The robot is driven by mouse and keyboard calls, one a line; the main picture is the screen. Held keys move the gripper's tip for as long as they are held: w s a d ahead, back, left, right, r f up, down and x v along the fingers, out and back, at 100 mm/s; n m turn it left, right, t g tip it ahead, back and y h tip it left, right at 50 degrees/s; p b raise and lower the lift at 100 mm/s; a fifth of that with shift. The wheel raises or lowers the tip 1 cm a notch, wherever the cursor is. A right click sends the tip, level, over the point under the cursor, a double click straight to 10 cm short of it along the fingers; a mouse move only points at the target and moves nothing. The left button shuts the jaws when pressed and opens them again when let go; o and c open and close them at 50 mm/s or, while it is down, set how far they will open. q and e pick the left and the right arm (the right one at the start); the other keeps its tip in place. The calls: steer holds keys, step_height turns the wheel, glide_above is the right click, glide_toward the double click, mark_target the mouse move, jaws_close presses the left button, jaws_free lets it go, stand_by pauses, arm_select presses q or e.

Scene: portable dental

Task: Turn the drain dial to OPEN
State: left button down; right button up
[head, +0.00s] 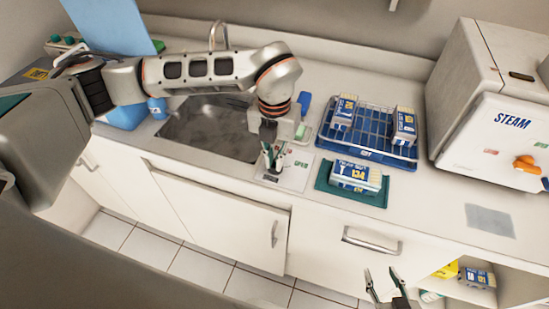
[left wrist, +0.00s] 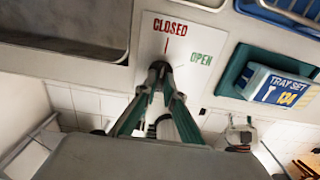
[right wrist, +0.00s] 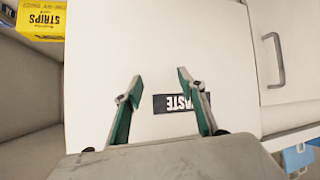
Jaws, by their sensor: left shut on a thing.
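The drain dial (left wrist: 160,66) is a small dark knob on a white plate (left wrist: 150,42) printed CLOSED in red and OPEN in green. A red mark stands below CLOSED, above the knob; OPEN is to its right. My left gripper (left wrist: 158,75) is shut on the dial, its green-lined fingers meeting at it and hiding much of it. In the head view my left gripper (head: 272,162) reaches down to the plate (head: 296,178) beside the sink; the dial cannot be made out there. My right gripper (head: 381,272) is open and empty, low in front of the cabinets; its spread fingers show in the right wrist view (right wrist: 159,82).
The sink (head: 205,130) lies left of the plate. A green tray (head: 374,199) with a tray-set box (head: 352,177) is close on its right. A blue rack (head: 370,140) and a steam sterilizer (head: 495,110) stand further right. A WASTE-labelled panel (right wrist: 225,60) faces my right gripper.

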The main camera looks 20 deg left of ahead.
arm_select(q)
steer(key=m+b, duration=0.1)
steer(key=m, duration=0.1)
steer(key=shift+m, duration=0.4)
steer(key=m+b, duration=0.1)
steer(key=m, duration=0.3)
steer(key=shift+a+m+b, duration=0.15)
steer(key=shift+m+b, duration=0.15)
steer(key=shift+b, duration=0.05)
steer(key=m, duration=0.3)
steer(key=shift+w, duration=0.1)
steer(key=shift+m, duration=0.7)
steer(key=c, duration=2.1)
jaws_free()
steer(key=shift+c, duration=0.2)
